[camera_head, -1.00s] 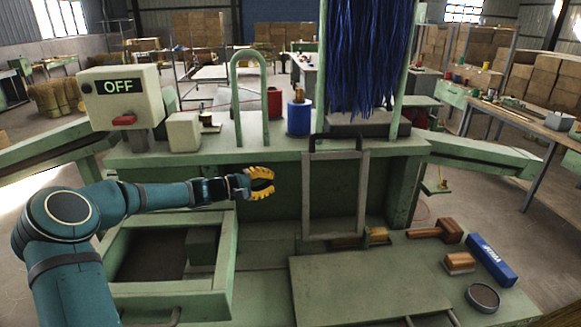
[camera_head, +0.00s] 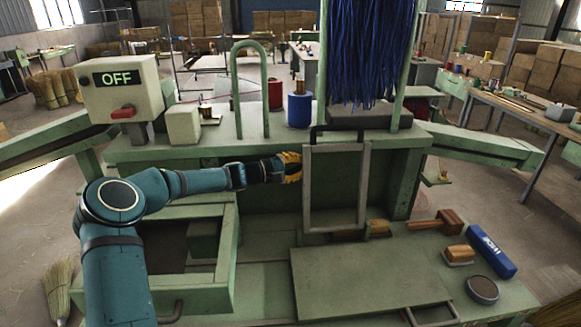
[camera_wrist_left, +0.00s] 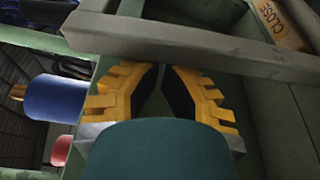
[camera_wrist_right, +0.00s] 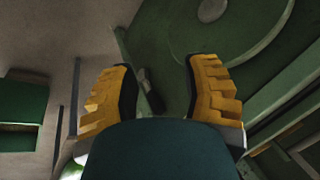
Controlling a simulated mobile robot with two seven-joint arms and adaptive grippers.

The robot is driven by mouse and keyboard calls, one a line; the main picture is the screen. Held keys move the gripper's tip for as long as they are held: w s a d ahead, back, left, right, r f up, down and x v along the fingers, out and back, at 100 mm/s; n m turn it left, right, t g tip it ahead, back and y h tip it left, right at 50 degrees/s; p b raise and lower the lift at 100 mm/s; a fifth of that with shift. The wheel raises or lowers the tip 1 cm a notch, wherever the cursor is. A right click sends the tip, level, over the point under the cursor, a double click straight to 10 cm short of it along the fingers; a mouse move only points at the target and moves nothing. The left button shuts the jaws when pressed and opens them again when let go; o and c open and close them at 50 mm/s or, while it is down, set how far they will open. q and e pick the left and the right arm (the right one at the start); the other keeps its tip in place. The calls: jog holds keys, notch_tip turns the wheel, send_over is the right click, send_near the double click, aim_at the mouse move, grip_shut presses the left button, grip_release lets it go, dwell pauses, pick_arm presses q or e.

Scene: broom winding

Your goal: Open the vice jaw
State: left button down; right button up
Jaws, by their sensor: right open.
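A grey upright rectangular frame (camera_head: 308,205) with a black handle bar (camera_head: 337,130) on top stands at the front of the green machine; it looks like the vice part, but I cannot tell how far the jaw is open. My left gripper (camera_head: 293,167) is at the frame's left side. In the left wrist view, a grey bar (camera_wrist_left: 200,45) crosses just beyond the fingertips (camera_wrist_left: 161,68), which are almost together with nothing between them. I cannot tell whether they touch the bar. My right gripper (camera_wrist_right: 158,65) is open and empty, seen only in the right wrist view.
A wooden piece marked CLOSE (camera_wrist_left: 280,25) lies past the bar. A control box reading OFF (camera_head: 120,88), a blue spool (camera_head: 299,110) and hanging blue bristles (camera_head: 368,50) are above. An open drawer (camera_head: 228,262) is lower left.

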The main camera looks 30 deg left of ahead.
dwell(0.4)
pick_arm(q)
jog(key=s+d+b, duration=0.1)
jog(key=b, duration=0.3)
jog(key=shift+s+r+m, duration=0.15)
jog(key=shift+r+m, duration=0.05)
jog(key=shift+m, duration=0.2)
jog(key=v, duration=1.2)
jog(key=shift+f, duration=0.2)
